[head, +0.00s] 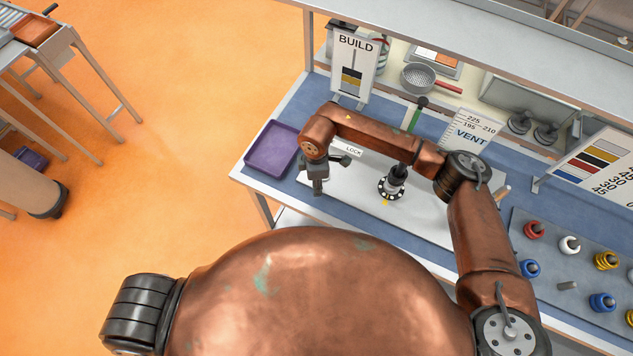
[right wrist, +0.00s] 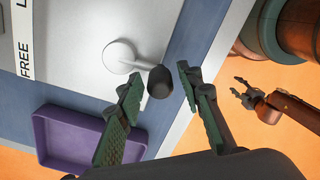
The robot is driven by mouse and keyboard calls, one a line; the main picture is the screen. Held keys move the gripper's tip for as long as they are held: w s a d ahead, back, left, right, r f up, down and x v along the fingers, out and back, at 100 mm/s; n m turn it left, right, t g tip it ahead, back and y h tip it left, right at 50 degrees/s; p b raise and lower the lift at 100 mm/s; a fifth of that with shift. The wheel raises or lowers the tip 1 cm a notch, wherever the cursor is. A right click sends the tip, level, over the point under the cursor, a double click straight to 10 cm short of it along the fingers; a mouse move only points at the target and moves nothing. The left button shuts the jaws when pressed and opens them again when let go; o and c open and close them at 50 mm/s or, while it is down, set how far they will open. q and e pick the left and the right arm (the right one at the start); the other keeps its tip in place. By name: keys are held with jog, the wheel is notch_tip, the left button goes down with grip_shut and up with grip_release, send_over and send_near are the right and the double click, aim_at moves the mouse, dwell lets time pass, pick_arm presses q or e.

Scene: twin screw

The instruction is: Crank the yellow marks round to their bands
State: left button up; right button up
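A white crank disc (right wrist: 119,55) with a short arm and a dark knob (right wrist: 161,82) shows in the right wrist view. My right gripper (right wrist: 158,82) is open, its two green fingers on either side of the knob, with no clear contact. In the head view this gripper (head: 328,175) is over the left part of the white panel (head: 345,186). A black-and-white dial (head: 391,188) stands right of it with a yellow mark (head: 386,202) on its near edge; its bands are too small to tell. My left gripper (right wrist: 243,92) looks open, off the bench, in the right wrist view.
A purple tray (head: 270,148) lies left of the panel. A BUILD sign (head: 354,62) and a VENT sign (head: 470,133) stand behind. A board (head: 565,255) with red, white, yellow and blue parts is at the right. A FREE label (right wrist: 24,60) lies by the crank.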

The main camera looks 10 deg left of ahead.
jog(key=shift+r, duration=0.1)
notch_tip(320, 180, up, 12)
jog(key=shift+f, duration=0.1)
dwell(0.6)
dwell(0.3)
